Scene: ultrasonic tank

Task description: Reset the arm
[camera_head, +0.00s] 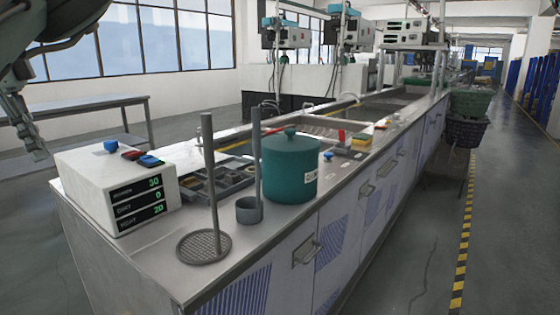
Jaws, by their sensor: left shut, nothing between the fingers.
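My left gripper (33,140) hangs at the left edge of the head view, with its arm coming in from the top left corner. Its fingers are shut with nothing between them. It is raised, to the upper left of the white control box (118,185), and touches nothing that I can see. My right gripper is not in view.
A steel counter (160,262) holds the control box with its display, a grey stand with a perforated disc (204,246), a grey cup with a tall handle (250,210), a teal lidded pot (290,166) and a compartment tray (235,182). Open floor lies to the right.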

